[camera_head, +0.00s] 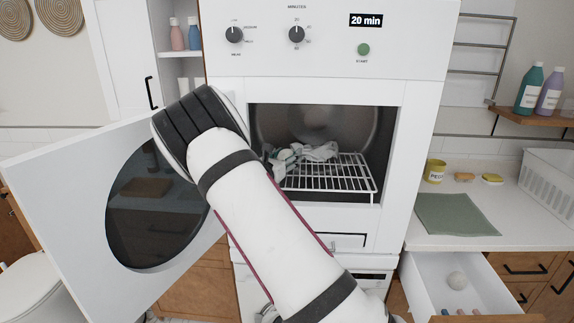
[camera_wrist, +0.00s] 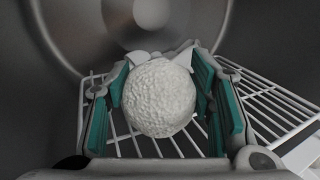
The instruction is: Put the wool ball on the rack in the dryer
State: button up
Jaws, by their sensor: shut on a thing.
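The white, rough wool ball (camera_wrist: 159,98) is between the teal-padded fingers of my gripper (camera_wrist: 160,88) in the wrist view. My gripper is shut on it. The ball is inside the dryer drum, over the white wire rack (camera_wrist: 262,98); I cannot tell whether it touches the wires. In the head view the rack (camera_head: 335,180) sits in the open dryer (camera_head: 420,130), and my arm reaches in from the front. The ball cannot be made out there.
The dryer door (camera_head: 80,180) stands open at the left. A green mat (camera_head: 457,215) lies on the counter.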

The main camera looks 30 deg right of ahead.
jog(key=shift+w+d, duration=0.35)
jog(key=shift+w, duration=0.2)
jog(key=shift+f+p, duration=0.3)
jog(key=shift+f, duration=1.5)
jog(key=shift+f, duration=0.15)
jog(key=o, duration=1.1)
jog(key=shift+o, duration=0.2)
